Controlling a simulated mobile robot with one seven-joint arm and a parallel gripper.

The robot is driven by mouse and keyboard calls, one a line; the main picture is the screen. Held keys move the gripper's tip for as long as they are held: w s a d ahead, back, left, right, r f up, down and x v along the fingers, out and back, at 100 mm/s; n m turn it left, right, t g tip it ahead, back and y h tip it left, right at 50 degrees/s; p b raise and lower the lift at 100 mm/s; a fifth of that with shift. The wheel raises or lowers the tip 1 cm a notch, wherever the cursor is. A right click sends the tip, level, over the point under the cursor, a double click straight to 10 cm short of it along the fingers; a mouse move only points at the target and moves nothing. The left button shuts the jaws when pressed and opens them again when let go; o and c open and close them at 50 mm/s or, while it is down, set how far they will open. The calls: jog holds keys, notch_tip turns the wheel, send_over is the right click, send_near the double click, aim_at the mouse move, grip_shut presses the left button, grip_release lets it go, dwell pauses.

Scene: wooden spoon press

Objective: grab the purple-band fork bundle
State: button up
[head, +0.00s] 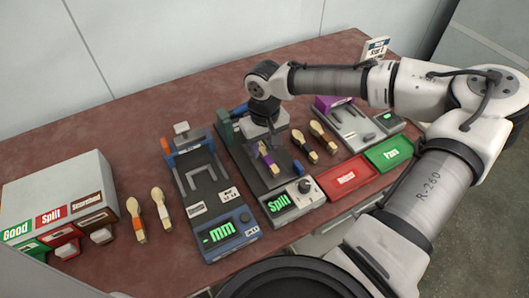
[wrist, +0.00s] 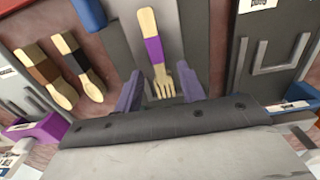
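The purple-band fork bundle (head: 265,154) lies on the dark plate of the middle device in the head view. In the wrist view the bundle (wrist: 153,48) shows pale wood, a purple band and fork tines pointing toward my gripper. My gripper (wrist: 160,92) is open, with one grey-purple finger on each side of the tines and a visible gap to both. In the head view my gripper (head: 264,128) is over the plate, just behind the bundle; its fingertips are hard to make out there.
A black-band bundle (head: 300,143) and a brown-band bundle (wrist: 44,70) lie beside the plate. The middle device's display (head: 283,203) reads "Split". A blue gauge (head: 232,238) stands left. Red (head: 345,178) and green (head: 389,153) trays lie right. A labelled sorting box (head: 62,190) stands far left.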

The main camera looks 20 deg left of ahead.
jog(key=shift+f, duration=1.05)
grip_shut()
jog(key=shift+r, duration=0.1)
